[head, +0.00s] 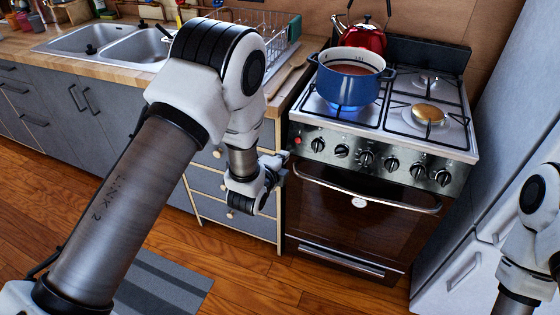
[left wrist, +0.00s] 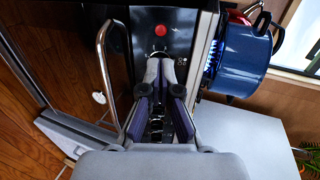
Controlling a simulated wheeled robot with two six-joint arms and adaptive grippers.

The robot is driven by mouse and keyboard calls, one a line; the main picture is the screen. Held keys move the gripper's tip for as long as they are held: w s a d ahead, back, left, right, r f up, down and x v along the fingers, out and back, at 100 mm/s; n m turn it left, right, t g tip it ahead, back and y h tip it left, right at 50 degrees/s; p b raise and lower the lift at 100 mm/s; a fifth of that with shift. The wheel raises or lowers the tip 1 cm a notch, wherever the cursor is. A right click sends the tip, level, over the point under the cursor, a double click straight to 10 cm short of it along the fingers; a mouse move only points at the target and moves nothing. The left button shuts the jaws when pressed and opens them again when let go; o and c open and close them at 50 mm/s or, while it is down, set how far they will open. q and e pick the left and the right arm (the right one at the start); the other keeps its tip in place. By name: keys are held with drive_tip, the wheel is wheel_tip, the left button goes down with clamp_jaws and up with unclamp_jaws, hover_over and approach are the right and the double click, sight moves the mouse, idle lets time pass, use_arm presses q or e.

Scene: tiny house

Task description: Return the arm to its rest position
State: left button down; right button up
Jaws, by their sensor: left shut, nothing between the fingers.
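My left arm (head: 105,215) reaches up from the bottom left of the head view and bends down at the elbow. My left gripper (head: 282,168) is in front of the stove's left front edge, beside the wooden-framed drawers. In the left wrist view its fingers (left wrist: 160,68) are together and hold nothing. They point toward the stove's control panel (left wrist: 170,15), just below a red button (left wrist: 161,30). I cannot tell whether the fingertips touch the panel. Part of my right arm (head: 535,225) shows at the right edge, but its gripper is out of view.
A blue pot (head: 347,82) with reddish contents stands on the left front burner above a blue flame. A red kettle (head: 362,38) is behind it. The oven handle (head: 365,195) sticks out below the knobs. A fridge (head: 510,130) stands right. Open floor (head: 245,265) lies in front.

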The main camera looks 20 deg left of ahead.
use_arm(q)
drive_tip(key=shift+v, duration=0.8)
use_arm(e)
drive_tip(key=shift+s, duration=0.2)
use_arm(q)
drive_tip(key=shift+s+r, duration=0.1)
use_arm(e)
drive_tip(key=shift+r, duration=0.1)
use_arm(q)
drive_tip(key=s+a+f+n+g+p, duration=0.2)
drive_tip(key=s+f+n+g, duration=0.15)
drive_tip(key=s+f, duration=0.55)
drive_tip(key=s+a+f+n+g+p, duration=0.2)
drive_tip(key=s+f+g, duration=0.2)
drive_tip(key=s+f, duration=0.45)
drive_tip(key=s+n+g, duration=0.6)
drive_tip(key=s+n, duration=0.7)
drive_tip(key=s, duration=0.7)
drive_tip(key=shift+a+f+g, duration=0.2)
drive_tip(key=shift+f+g, duration=0.05)
drive_tip(key=shift+g, duration=0.1)
use_arm(e)
wheel_tip(320, 180, up, 4)
drive_tip(key=shift+f, duration=0.1)
